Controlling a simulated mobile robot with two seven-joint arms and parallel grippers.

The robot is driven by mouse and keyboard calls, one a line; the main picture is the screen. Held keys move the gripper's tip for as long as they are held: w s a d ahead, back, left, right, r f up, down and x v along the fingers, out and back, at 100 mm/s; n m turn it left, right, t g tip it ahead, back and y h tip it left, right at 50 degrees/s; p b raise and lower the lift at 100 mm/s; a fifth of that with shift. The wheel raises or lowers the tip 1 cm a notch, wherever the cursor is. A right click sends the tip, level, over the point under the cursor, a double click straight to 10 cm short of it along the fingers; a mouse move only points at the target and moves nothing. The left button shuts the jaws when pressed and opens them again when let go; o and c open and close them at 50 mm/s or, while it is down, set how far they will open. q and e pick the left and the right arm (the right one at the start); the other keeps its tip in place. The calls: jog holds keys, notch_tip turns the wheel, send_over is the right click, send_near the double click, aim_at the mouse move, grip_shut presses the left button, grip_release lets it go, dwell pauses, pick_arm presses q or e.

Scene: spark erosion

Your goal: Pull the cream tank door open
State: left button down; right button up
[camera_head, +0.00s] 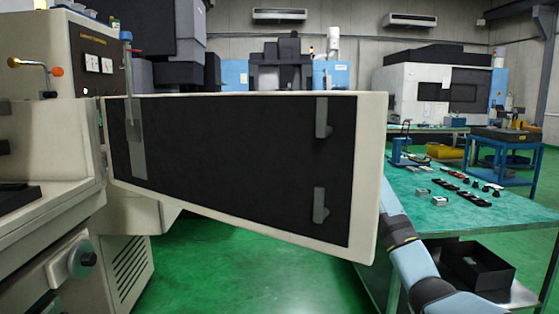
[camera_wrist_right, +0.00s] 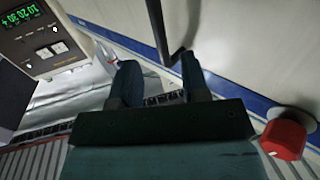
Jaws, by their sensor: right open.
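The cream tank door (camera_head: 368,180) stands swung out from the machine at the left in the head view. Its black inner panel (camera_head: 235,165) with grey brackets faces me. My right arm reaches behind the door's free edge, and the door hides its gripper there. In the right wrist view my right gripper (camera_wrist_right: 159,68) is open, its two dark fingers apart beside a cream surface (camera_wrist_right: 255,50) with a blue stripe. A dark bent rod (camera_wrist_right: 181,52), perhaps the handle, shows near the fingertips. I cannot tell whether they touch it. My left gripper is not in view.
A red knob (camera_wrist_right: 283,139) sits right of the gripper in the wrist view. A green-topped table (camera_head: 465,210) with small parts stands right of the door, with a black box (camera_head: 477,268) below. Green floor (camera_head: 230,275) is clear under the door.

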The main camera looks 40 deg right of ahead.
jog(key=v, duration=0.6)
dwell(0.5)
